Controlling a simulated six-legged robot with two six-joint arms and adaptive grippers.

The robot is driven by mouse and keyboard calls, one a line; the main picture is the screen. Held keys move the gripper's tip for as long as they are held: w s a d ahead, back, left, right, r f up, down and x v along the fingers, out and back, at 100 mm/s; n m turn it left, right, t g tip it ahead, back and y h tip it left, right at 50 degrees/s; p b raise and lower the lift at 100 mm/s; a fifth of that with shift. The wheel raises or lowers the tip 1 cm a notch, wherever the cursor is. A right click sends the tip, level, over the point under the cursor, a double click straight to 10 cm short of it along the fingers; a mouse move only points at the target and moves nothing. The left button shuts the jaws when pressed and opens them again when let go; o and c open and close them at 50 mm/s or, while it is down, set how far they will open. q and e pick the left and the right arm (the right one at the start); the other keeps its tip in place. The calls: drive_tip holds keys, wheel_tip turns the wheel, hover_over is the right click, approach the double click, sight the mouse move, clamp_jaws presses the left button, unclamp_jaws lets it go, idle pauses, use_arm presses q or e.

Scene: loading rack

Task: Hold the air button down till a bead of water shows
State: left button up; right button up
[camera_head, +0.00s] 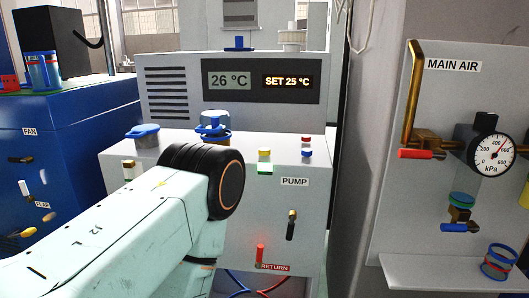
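No control in view carries a readable label naming it as the air button. The grey unit has small buttons on its front ledge: a yellow one (264,154), a blue-topped one (306,153) and a red one (306,140). The MAIN AIR panel (440,110) stands at the right with a brass pipe, a red-handled valve (416,154) and a kPa gauge (491,154). No bead of water can be made out. My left arm covers the lower left and part of the grey unit; its gripper does not show. My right gripper is not in view.
The grey unit's display (262,81) reads 26 °C, SET 25 °C. A PUMP lever (291,225) and a red RETURN fitting (260,253) are on its front. A blue cabinet (60,140) stands left. A shelf (440,275) below the panel holds a banded cup (497,263).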

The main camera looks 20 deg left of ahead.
use_arm(q)
clamp_jaws()
idle(1.2)
